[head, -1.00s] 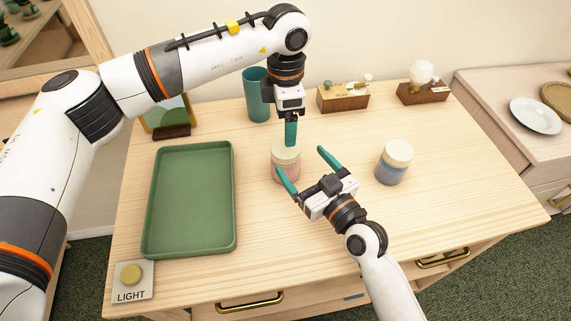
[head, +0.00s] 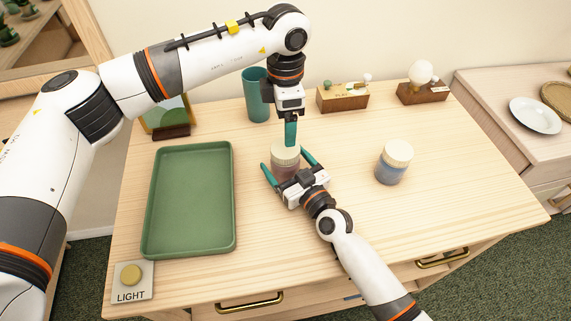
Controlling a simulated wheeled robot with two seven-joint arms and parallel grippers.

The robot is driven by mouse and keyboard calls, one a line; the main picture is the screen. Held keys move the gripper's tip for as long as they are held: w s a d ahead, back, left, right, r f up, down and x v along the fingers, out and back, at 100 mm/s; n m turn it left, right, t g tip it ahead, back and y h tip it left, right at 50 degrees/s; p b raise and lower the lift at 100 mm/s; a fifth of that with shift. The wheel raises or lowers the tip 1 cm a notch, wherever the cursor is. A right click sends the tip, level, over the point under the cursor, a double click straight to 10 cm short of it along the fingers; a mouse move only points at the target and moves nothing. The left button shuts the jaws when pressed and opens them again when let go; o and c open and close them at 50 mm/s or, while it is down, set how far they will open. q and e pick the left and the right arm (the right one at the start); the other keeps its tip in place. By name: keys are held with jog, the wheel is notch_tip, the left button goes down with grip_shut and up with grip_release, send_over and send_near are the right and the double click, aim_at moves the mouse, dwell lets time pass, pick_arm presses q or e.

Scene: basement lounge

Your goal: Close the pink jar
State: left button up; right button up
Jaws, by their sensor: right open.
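The pink jar (head: 285,170) stands upright on the table with its cream lid (head: 285,155) on top. I cannot tell how tightly the lid sits. My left gripper (head: 291,143) points straight down at the lid from above, seen edge-on, so its jaw gap is hidden. My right gripper (head: 284,160) is open and low at the jar, with one teal finger on the left side and one on the right side of it. The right gripper's body hides the lower front of the jar.
A blue jar (head: 391,168) with a cream lid stands to the right. A green tray (head: 190,200) lies to the left, above a LIGHT switch (head: 132,279). A teal cup (head: 257,97) and wooden boxes (head: 343,100) stand at the back. The table's right front is clear.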

jog(key=shift+c, duration=0.6)
jog(key=c, duration=1.8)
pick_arm(q)
jog(key=shift+n, duration=0.4)
pick_arm(e)
grip_shut()
pick_arm(q)
jog(key=n, duration=2.6)
